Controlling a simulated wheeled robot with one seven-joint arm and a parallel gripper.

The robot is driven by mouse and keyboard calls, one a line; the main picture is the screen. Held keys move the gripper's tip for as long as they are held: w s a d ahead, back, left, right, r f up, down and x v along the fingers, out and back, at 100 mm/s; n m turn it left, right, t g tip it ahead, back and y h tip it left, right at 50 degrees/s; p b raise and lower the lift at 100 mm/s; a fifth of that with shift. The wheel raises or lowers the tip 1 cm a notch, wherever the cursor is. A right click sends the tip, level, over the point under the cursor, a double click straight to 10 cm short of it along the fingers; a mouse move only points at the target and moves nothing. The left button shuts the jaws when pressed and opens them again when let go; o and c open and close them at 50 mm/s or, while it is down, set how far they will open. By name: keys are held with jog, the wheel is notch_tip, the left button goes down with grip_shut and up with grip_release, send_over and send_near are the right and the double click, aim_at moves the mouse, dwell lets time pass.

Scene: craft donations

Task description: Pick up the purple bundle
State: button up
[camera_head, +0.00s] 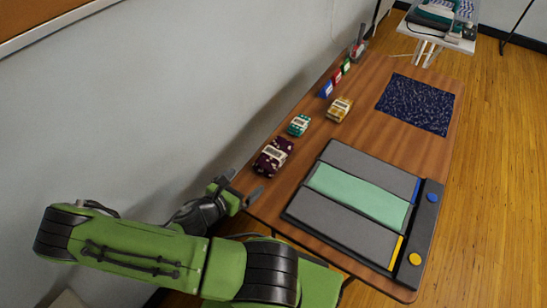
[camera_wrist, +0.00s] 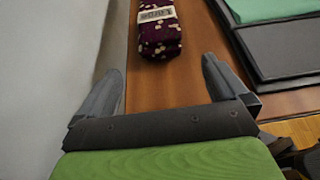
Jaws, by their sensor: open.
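The purple bundle (camera_head: 272,158) is a dark purple stack with pale spots and a white band, lying on the wooden table near its left edge. My gripper (camera_head: 247,188) is at the table's near left end, just short of the bundle. In the wrist view my gripper (camera_wrist: 163,80) is open and empty, with its two fingers apart and the bundle ahead of the gap, not between them.
A teal bundle (camera_head: 299,125) and a yellow bundle (camera_head: 340,109) lie beyond the purple one. A grey and green panelled board (camera_head: 345,160) lies to the right. A dark blue patterned cloth (camera_head: 416,103) is farther back. The wall (camera_head: 190,90) runs close along the table's left side.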

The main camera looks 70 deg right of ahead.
aim_at(267, 164)
jog(key=b+x, duration=0.1)
jog(key=x, duration=0.7)
jog(key=shift+a+f, duration=0.1)
jog(key=b+x, duration=0.1)
jog(key=x, duration=0.4)
jog(key=shift+d, duration=0.4)
jog(key=shift+a, duration=0.1)
jog(key=c, duration=1)
notch_tip(267, 164, up, 18)
jog(key=p, duration=0.6)
jog(key=shift+p, duration=0.4)
